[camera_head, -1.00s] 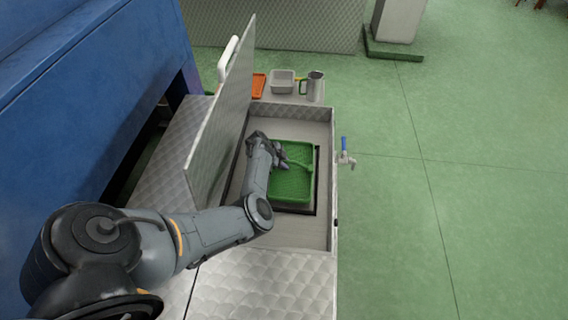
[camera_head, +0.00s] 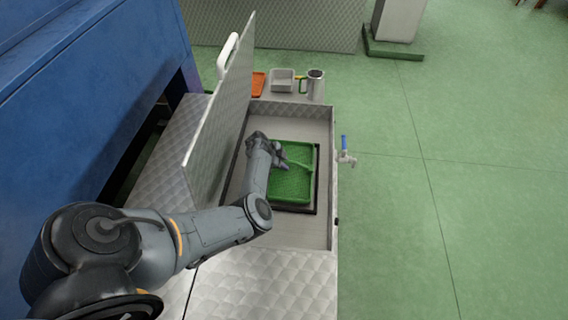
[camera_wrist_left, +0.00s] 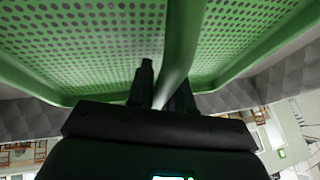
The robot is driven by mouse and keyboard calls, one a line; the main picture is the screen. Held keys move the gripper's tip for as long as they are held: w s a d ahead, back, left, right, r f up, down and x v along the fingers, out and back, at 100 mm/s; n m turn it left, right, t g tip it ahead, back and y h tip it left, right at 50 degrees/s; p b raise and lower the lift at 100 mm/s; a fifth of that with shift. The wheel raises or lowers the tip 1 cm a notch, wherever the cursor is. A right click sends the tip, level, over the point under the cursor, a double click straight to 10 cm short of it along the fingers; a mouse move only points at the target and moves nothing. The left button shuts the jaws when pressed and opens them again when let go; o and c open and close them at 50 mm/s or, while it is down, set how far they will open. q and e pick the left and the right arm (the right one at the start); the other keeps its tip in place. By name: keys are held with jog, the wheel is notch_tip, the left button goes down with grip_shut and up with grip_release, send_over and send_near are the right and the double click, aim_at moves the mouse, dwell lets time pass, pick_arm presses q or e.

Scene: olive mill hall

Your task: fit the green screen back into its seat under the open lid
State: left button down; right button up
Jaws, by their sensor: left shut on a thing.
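The green screen (camera_head: 291,186) is a perforated tray with a raised rim and a bar handle. It lies over the dark-edged rectangular opening (camera_head: 318,190) in the metal box, beside the raised lid (camera_head: 222,115). My left gripper (camera_head: 284,161) is shut on the screen's handle. In the left wrist view the green handle (camera_wrist_left: 184,50) runs between the dark fingers (camera_wrist_left: 160,88), with the perforated mesh (camera_wrist_left: 95,40) around it. I cannot tell whether the screen rests in the seat or hangs just above it. My right gripper is not in view.
A grey tray (camera_head: 283,80), a metal jug (camera_head: 315,86) and an orange tray (camera_head: 258,84) stand on the far end. A blue-handled tap (camera_head: 345,152) sticks out at the right side. A blue machine (camera_head: 90,80) stands left. Green floor lies open to the right.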

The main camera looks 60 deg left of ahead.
aim_at(277, 171)
pick_arm(q)
jog(key=shift+f+b, duration=0.5)
jog(key=shift+f, duration=0.2)
jog(key=shift+a+f+b, duration=0.1)
jog(key=shift+f+b, duration=0.25)
jog(key=shift+f, duration=0.15)
jog(key=c, duration=1)
grip_release()
jog(key=shift+o, duration=0.3)
jog(key=shift+f, duration=0.1)
jog(key=shift+s+r+p, duration=0.2)
jog(key=shift+r+p, duration=0.1)
jog(key=shift+r, duration=0.15)
jog(key=p+v, duration=0.3)
jog(key=v, duration=0.2)
jog(key=shift+s+r, duration=0.1)
jog(key=shift+r, duration=0.15)
jog(key=shift+s+a+r, duration=0.15)
jog(key=shift+s+r, duration=0.2)
jog(key=shift+r, duration=0.1)
